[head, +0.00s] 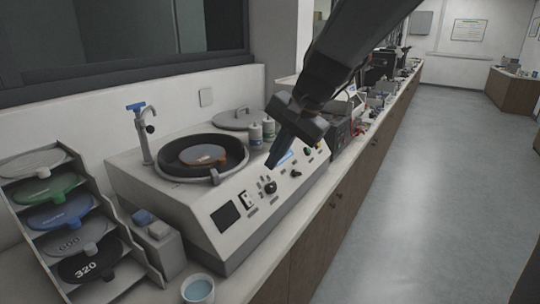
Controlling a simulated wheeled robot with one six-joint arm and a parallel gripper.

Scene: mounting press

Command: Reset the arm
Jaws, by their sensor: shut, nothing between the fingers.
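My arm reaches in from the top of the head view, dark and slanting down to the left. My gripper (272,165) is shut and empty. In the picture it overlaps the back right part of a white benchtop machine (225,200); I cannot tell how far above the panel it is. The machine has a round black bowl (178,160) with a brownish disc in it, a tap with a blue handle (140,125) at its left, and a sloped front panel with a dark screen and knobs. The part of the bench behind my arm is hidden.
A rack (118,215) of several coloured and numbered discs stands at the left. A white cup of bluish liquid (198,290) is near the front edge. More equipment lines the bench beyond. The grey floor (420,200) at right is clear.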

